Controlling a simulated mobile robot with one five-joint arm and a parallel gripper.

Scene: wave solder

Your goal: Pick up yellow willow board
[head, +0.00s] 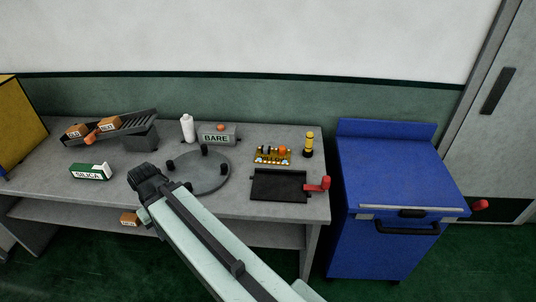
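A small yellow board (262,161) with several orange, white and dark parts on it lies on the grey workbench, right of the middle. I take it for the yellow willow board; no lettering on it can be read. My gripper (140,177) is dark and hangs over the front left part of the bench, well to the left of the board and apart from it. It is seen from behind, and its fingertips are too small and dark to tell whether they are open or shut.
A grey disc with dark posts (205,172) lies between my gripper and the board. A black plate with a red handle (278,186) sits in front of the board, a yellow-black bottle (309,144) to its right. A BARE box (216,136) and blue cabinet (385,170) flank it.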

